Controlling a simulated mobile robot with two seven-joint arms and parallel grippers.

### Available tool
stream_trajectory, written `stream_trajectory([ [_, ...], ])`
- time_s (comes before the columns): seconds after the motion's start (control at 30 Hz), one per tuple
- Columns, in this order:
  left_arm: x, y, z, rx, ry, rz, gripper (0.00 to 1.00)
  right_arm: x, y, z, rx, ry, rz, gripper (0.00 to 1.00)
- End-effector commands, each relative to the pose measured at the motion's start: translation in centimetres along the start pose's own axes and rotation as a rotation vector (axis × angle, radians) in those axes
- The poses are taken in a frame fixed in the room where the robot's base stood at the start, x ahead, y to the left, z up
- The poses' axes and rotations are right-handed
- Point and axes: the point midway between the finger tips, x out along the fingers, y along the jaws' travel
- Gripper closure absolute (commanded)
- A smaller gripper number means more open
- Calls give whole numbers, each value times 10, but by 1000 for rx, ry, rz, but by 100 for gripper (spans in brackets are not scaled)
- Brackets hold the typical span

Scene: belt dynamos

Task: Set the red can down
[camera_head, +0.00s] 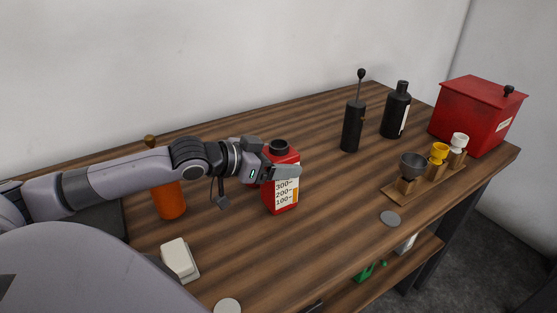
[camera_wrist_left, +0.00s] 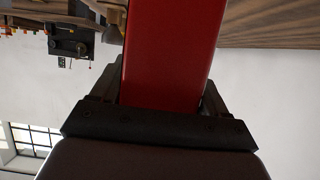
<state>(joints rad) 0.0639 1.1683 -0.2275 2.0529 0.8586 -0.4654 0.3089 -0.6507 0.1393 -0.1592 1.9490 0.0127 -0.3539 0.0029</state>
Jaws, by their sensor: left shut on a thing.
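The red can (camera_head: 285,200) has a black cap on top and a white label with a number scale on its front. My left gripper (camera_head: 281,173) is shut around its upper body, and the can is upright. Its base appears at or very near the wooden table (camera_head: 235,250); I cannot tell whether it touches. In the left wrist view the can's red side (camera_wrist_left: 172,55) fills the space between the two dark fingers of my left gripper (camera_wrist_left: 160,95). My right gripper is not in view.
An orange bottle (camera_head: 169,201) and a white block (camera_head: 178,258) stand left of the can. A black cylinder with a rod (camera_head: 352,127), a black bottle (camera_head: 396,112), a cup rack (camera_head: 428,184) and a red box (camera_head: 475,115) stand right.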

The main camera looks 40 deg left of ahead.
Motion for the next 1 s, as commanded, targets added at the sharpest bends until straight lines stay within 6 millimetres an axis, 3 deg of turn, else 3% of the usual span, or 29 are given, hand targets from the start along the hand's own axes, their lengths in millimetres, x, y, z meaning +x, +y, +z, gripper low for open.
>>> stream_trajectory([
  [0.07,0,0,0,1,4,0,80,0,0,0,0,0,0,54],
  [0.1,1,0,3,0,0,0,22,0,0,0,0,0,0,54],
  [0.17,1,0,2,0,0,0,3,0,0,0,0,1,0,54],
  [0.57,-3,0,1,-2,-2,-1,0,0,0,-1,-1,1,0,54],
  [1.0,-30,1,1,3,-4,2,0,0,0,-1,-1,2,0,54],
])
